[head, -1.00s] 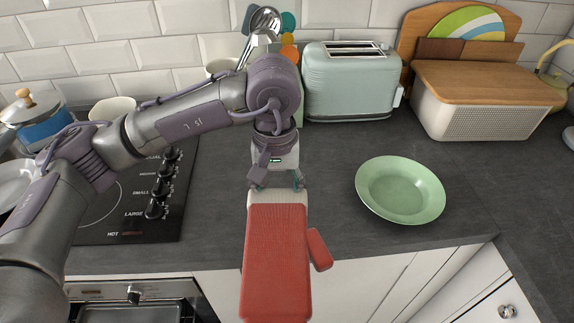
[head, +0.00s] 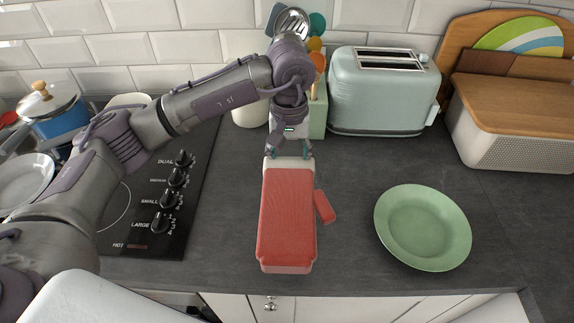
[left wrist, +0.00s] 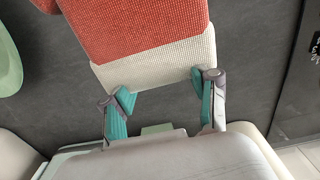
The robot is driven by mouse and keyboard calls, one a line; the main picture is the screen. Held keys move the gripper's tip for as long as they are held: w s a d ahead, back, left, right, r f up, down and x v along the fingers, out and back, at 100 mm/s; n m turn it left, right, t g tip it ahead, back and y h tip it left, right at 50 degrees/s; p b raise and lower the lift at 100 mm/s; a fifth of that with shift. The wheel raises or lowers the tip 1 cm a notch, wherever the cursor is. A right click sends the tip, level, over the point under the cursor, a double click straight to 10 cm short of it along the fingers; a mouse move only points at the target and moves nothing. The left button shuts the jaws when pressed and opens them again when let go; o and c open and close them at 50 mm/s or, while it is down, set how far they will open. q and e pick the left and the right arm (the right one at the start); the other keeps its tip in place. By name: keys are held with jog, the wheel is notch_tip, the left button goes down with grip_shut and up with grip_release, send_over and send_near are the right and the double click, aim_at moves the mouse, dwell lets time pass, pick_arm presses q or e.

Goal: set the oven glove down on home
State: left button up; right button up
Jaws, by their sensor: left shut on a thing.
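The red oven glove (head: 287,215) has a pale cuff and a thumb on its right side. It extends toward the front of the worktop, between the hob and the green plate. My left gripper (head: 289,154) is shut on the cuff end. In the left wrist view the fingers (left wrist: 162,88) are at the pale cuff (left wrist: 160,62), with the red part beyond. I cannot tell whether the glove touches the worktop (head: 345,165). No marked spot called home can be made out. My right gripper is not in view.
A green plate (head: 423,227) lies right of the glove. The black hob (head: 135,190) with knobs is to the left. Behind stand a mint toaster (head: 382,95), a utensil holder (head: 318,118) and a bread bin (head: 515,120). Bare worktop lies between glove and plate.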

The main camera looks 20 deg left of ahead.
pick_arm(q)
jog(key=shift+a+f, duration=0.2)
jog(key=shift+a, duration=0.05)
jog(key=shift+f, duration=0.3)
notch_tip(320, 180, down, 3)
jog(key=shift+f+p, duration=0.1)
jog(key=shift+p, duration=0.6)
jog(key=shift+f, duration=0.1)
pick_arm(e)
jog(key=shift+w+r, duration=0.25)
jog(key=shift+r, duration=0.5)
pick_arm(q)
jog(key=shift+f, duration=0.15)
jog(key=o, duration=1.5)
jog(key=shift+o, duration=0.2)
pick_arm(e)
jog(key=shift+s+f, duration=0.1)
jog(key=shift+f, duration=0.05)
